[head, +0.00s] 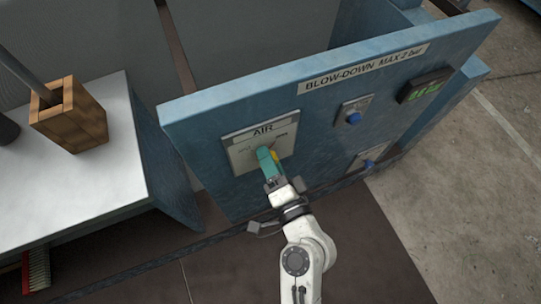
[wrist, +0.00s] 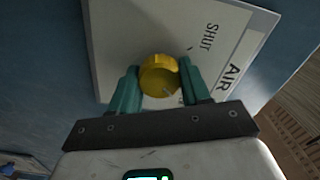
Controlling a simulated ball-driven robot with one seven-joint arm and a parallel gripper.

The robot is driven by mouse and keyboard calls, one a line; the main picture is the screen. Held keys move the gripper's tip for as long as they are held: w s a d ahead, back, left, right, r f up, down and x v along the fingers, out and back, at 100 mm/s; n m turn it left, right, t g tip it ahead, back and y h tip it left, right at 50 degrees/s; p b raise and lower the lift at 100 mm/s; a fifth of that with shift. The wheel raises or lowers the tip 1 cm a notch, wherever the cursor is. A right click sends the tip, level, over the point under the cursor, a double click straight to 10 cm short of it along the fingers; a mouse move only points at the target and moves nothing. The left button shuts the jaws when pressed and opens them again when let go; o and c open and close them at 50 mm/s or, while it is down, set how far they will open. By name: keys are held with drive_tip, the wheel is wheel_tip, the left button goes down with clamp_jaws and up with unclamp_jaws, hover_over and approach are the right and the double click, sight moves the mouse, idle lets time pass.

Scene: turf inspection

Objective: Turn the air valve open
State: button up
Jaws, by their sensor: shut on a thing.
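The air valve is a yellow round knob (wrist: 160,75) on a pale plate marked AIR (wrist: 115,20), and the word SHUT shows on the plate in the wrist view. In the head view the AIR plate (head: 240,156) is on the blue panel, and the knob is mostly hidden behind my gripper (head: 268,158). In the wrist view my gripper (wrist: 160,88) has its two green fingers on either side of the knob, shut on it. The knob's pointer direction is hard to tell.
The blue panel (head: 300,125) carries a BLOW-DOWN MAX 2 bar label, a green-lit display (head: 425,87) and two blue buttons (head: 354,118) (head: 369,164) right of the valve. Open concrete floor lies at right.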

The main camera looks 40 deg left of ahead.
drive_tip(key=shift+r+m, duration=0.2)
drive_tip(key=shift+m, duration=0.5)
drive_tip(key=shift+w+r+m, duration=0.1)
drive_tip(key=shift+m, duration=0.2)
drive_tip(key=o, duration=1)
drive_tip(key=shift+o, duration=0.2)
drive_tip(key=shift+d+f, duration=0.1)
drive_tip(key=shift+f, duration=0.1)
drive_tip(key=b+v, duration=0.1)
drive_tip(key=v, duration=0.9)
drive_tip(key=shift+s+d+b, duration=0.2)
drive_tip(key=shift+d+b, duration=0.1)
